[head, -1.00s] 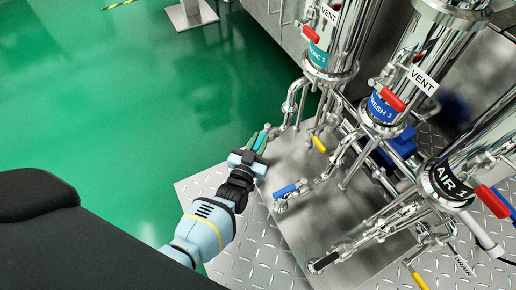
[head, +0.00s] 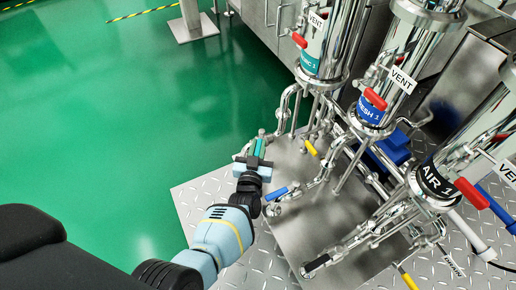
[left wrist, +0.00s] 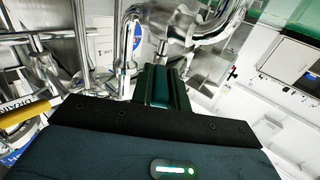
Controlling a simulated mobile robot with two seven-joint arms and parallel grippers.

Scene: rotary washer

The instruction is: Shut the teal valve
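The teal valve's handle (head: 261,148) shows as a thin teal strip at the left end of the piping in the head view. It sits between the fingers of my left gripper (head: 257,150). The left wrist view shows the two dark green fingers (left wrist: 162,88) close together with a teal strip between them, so the gripper appears shut on the handle. The fingers hide much of the handle. Chrome pipe fittings stand just beyond the fingertips. My right gripper shows in neither view.
A blue-handled valve (head: 277,193) lies close right of my left gripper, with a black-handled valve (head: 317,262) nearer. A yellow handle (head: 311,148) and tall steel cylinders (head: 335,45) stand to the right. Green floor (head: 130,110) on the left is open.

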